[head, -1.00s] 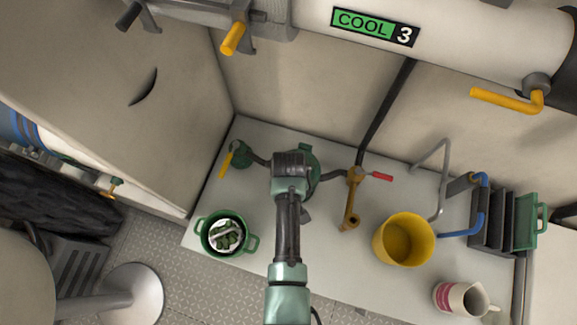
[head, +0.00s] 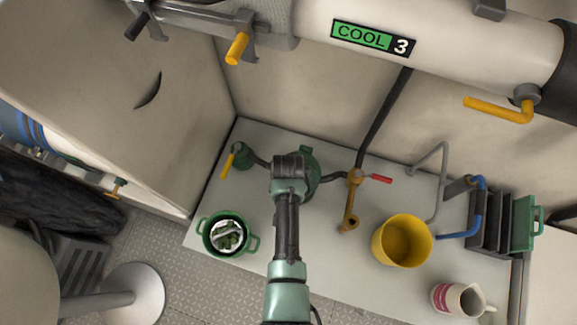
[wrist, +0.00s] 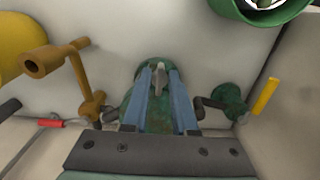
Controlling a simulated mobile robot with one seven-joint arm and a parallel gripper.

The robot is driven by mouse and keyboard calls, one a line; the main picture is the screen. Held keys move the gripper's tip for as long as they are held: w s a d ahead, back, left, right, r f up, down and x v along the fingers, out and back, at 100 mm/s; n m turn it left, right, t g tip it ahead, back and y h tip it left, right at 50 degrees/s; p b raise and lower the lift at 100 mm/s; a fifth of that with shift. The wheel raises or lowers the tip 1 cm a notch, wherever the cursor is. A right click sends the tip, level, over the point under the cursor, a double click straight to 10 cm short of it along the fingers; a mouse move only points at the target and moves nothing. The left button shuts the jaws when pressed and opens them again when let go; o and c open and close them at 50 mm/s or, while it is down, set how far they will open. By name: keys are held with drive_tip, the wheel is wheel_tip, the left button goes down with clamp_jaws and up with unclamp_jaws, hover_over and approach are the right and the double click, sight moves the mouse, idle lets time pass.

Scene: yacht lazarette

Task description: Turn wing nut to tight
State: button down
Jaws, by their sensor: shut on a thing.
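A green round housing (head: 309,163) stands on the pale bench and is partly hidden behind my arm in the head view. In the wrist view the green housing (wrist: 160,118) lies behind my fingers. A grey wing nut (wrist: 158,79) stands on its top. My gripper (wrist: 158,76) has its two blue fingers on either side of the wing nut and is shut on it. In the head view my arm hides the fingertips and the wing nut. I cannot tell how tight the nut is.
Left of the housing is a green valve with a yellow handle (head: 227,168). Right of it are a brass pipe with a red lever (head: 381,179), a yellow bucket (head: 385,248) and a mug (head: 447,298). A green pot (head: 206,238) stands front left. A large pipe (head: 450,60) runs overhead.

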drive_tip(key=m, duration=0.5)
drive_tip(key=shift+w+a+m+p, duration=0.1)
drive_tip(key=shift+m+p, duration=0.2)
drive_tip(key=shift+p, duration=0.05)
drive_tip(key=shift+w+m, duration=0.1)
drive_tip(key=shift+m, duration=2)
drive_tip(key=c, duration=0.7)
unclamp_jaws()
